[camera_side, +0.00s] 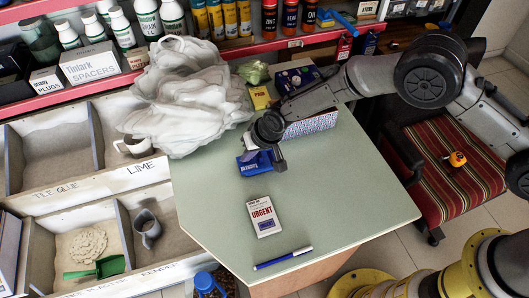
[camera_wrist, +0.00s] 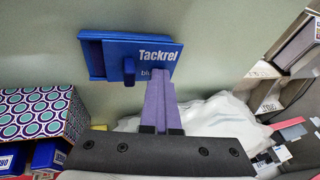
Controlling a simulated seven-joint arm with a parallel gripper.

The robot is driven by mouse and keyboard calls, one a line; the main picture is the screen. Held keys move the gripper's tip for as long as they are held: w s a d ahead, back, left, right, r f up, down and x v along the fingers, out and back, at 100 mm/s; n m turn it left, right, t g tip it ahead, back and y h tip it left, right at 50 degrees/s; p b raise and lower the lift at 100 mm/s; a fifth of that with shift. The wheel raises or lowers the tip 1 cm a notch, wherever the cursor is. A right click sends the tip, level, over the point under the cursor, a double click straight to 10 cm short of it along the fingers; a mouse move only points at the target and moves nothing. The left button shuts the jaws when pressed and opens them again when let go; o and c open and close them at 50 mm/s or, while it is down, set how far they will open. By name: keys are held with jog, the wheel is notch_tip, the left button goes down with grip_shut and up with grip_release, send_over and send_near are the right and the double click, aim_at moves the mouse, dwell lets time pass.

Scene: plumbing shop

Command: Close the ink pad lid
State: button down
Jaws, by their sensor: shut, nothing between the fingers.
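The blue ink pad (camera_side: 252,168) lies on the green table, partly hidden behind my gripper. In the wrist view the ink pad (camera_wrist: 93,60) shows a lid (camera_wrist: 150,50) labelled "Tackrel", set toward the right, with a darker recessed strip at its left end. An upright blue tab (camera_wrist: 129,71) stands near the lid's lower edge. My gripper (camera_side: 279,163) is at the pad's right side in the side view. In the wrist view my gripper (camera_wrist: 160,76) has its fingers together and empty, overlapping the label's lower part. Whether they touch the lid I cannot tell.
A crumpled white bag (camera_side: 190,95) sits at the left back. A patterned box (camera_side: 312,124) stands behind my gripper. The table's front middle is mostly clear.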

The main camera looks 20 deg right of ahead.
aim_at(260, 157)
jog(key=shift+s+d+f, duration=0.2)
jog(key=shift+d+f, duration=0.2)
jog(key=shift+d, duration=0.3)
jog(key=shift+s+d+f, duration=0.2)
jog(key=shift+d+f, duration=0.2)
jog(key=shift+d, duration=0.3)
jog(key=shift+a, duration=0.3)
jog(key=shift+w+a+r, duration=0.1)
jog(key=shift+r, duration=1.85)
jog(key=shift+w+a+r, duration=0.1)
jog(key=shift+r, duration=1.8)
